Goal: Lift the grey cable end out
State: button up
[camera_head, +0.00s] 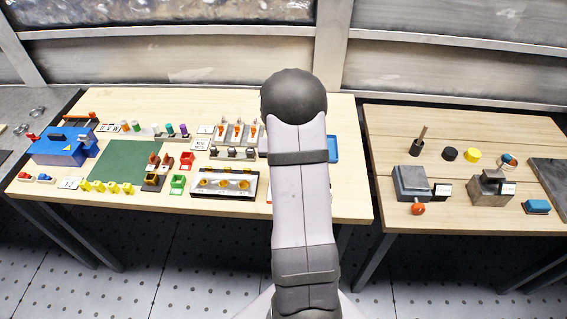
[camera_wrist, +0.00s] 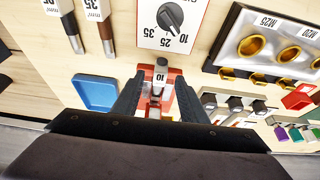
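In the wrist view a small pale grey piece with a white "10" label (camera_wrist: 160,75) stands in a red holder or press (camera_wrist: 171,98). I take this piece for the grey cable end, but its lower part is hard to make out. My gripper (camera_wrist: 158,82) is open, with one dark finger on each side of the labelled piece. Red surface shows between the piece and the fingers, so they do not appear to touch it. In the head view my arm hides the gripper, the piece and most of the red holder.
A dial plate (camera_wrist: 172,22) lies just beyond the red holder. A gland plate with brass rings (camera_wrist: 252,46) and grey connectors (camera_wrist: 235,104) are close on the right.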

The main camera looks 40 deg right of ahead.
jog(key=shift+x, duration=0.75)
grip_shut()
jog(key=shift+s+a+r, duration=0.1)
jog(key=shift+r, duration=0.05)
jog(key=shift+s+a+r+b, duration=0.5)
jog(key=shift+s+a+r, duration=0.05)
jog(key=shift+r, duration=0.1)
jog(key=s+a+r+b, duration=0.3)
jog(key=s+a+r, duration=0.3)
jog(key=s+a, duration=0.2)
jog(key=shift+s+a+r, duration=0.2)
jog(key=shift+s+a, duration=0.15)
jog(key=shift+s+a+b, duration=0.55)
jog(key=shift+s+a, duration=1.55)
